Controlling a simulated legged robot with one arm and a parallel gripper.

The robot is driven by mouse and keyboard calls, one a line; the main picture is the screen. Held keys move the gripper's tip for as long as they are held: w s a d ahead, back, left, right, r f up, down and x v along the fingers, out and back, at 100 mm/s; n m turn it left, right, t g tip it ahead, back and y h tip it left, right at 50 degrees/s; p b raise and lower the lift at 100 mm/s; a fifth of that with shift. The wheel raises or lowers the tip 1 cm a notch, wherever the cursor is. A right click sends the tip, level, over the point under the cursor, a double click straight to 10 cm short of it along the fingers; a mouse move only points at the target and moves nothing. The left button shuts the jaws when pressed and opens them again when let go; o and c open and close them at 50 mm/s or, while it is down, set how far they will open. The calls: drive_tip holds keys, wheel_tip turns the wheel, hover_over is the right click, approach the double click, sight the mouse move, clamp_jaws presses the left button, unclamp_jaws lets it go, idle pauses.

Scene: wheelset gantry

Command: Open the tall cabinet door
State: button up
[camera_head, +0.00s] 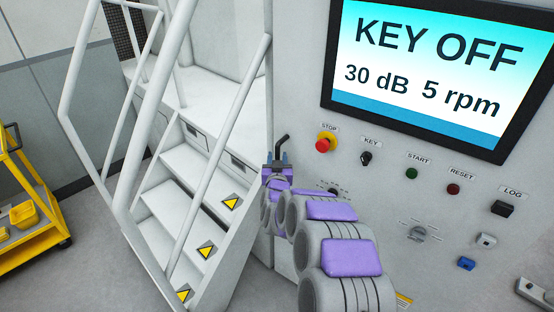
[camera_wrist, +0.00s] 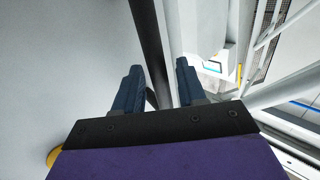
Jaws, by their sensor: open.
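My gripper (camera_head: 275,159) is in the middle of the head view, at the edge of the pale control cabinet beside the stairs. A black bent handle (camera_head: 282,142) shows just behind its fingertips. In the wrist view my gripper (camera_wrist: 158,75) has its two blue fingers apart, and a dark bar (camera_wrist: 148,35), likely that handle, runs between them in the picture. I cannot tell whether the fingers touch it. A plain pale surface (camera_wrist: 60,70) fills the left of the wrist view. The outline of the tall cabinet door cannot be made out clearly.
White stairs (camera_head: 185,205) with handrails and yellow warning signs stand close left of my arm. The control panel at right has a screen (camera_head: 425,70) reading KEY OFF, a red stop button (camera_head: 323,144) and several knobs. A yellow cart (camera_head: 30,235) stands far left.

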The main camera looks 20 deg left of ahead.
drive_tip(key=shift+w+a, duration=0.15)
drive_tip(key=shift+w, duration=0.3)
drive_tip(key=shift+c, duration=0.2)
clamp_jaws()
